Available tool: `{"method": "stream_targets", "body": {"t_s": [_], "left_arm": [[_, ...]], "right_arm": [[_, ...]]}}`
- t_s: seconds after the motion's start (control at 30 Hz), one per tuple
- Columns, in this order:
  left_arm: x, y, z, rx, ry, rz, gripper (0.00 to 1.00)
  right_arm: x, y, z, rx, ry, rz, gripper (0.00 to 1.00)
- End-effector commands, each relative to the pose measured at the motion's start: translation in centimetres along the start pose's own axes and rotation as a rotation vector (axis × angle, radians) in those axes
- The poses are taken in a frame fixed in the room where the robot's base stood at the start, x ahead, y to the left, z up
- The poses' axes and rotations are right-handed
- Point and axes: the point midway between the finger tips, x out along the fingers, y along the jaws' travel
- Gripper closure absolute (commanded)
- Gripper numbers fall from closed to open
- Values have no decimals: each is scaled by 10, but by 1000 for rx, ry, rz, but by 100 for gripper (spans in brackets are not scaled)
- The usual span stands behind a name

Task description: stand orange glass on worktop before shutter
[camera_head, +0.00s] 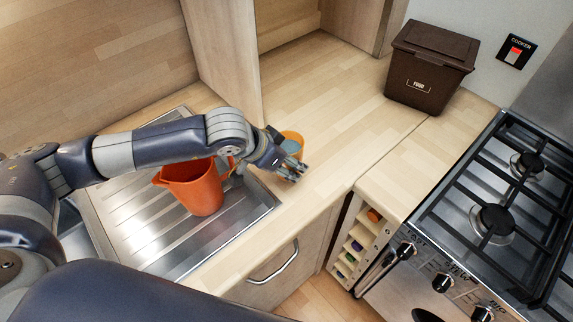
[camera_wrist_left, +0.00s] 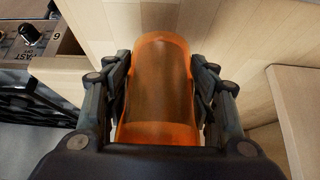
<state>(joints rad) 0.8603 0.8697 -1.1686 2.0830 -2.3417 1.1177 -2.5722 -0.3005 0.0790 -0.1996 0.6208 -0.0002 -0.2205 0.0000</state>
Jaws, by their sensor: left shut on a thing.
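The orange glass (camera_head: 293,137) is see-through and shows just behind my left gripper (camera_head: 290,170), beside the sink's right end. In the left wrist view the orange glass (camera_wrist_left: 158,85) fills the space between the two fingers of my left gripper (camera_wrist_left: 160,100), which is shut on its sides. The glass is over the wooden worktop (camera_head: 345,125); I cannot tell whether its base touches it. Part of the glass is hidden by the gripper in the head view. A pale wooden front (camera_head: 286,22) stands at the back corner; I cannot tell whether it is the shutter. My right gripper is not in view.
An orange jug (camera_head: 192,188) stands on the steel drainer (camera_head: 150,228) under my left arm. A upright wooden panel (camera_head: 222,50) rises behind the glass. A brown food bin (camera_head: 428,68) stands at the back right, near the gas hob (camera_head: 500,200). The worktop between panel and bin is clear.

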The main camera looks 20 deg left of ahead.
Motion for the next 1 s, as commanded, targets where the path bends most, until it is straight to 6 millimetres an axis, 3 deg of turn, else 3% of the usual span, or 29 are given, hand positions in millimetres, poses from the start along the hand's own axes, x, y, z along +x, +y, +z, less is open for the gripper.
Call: {"method": "stream_targets", "body": {"t_s": [0.2,0.63,0.67,0.7,0.73,1.0], "left_arm": [[20,0,15,-1,-3,-1,92],[27,0,19,0,0,-1,92],[26,0,20,0,-3,-1,41],[26,0,20,-1,-3,-1,32],[26,0,20,-1,-4,-1,27],[26,0,20,-1,-4,-1,27]], "right_arm": [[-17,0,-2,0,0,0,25],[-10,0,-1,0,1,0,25],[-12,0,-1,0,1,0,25],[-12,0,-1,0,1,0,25],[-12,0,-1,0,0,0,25],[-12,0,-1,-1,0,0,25]]}}
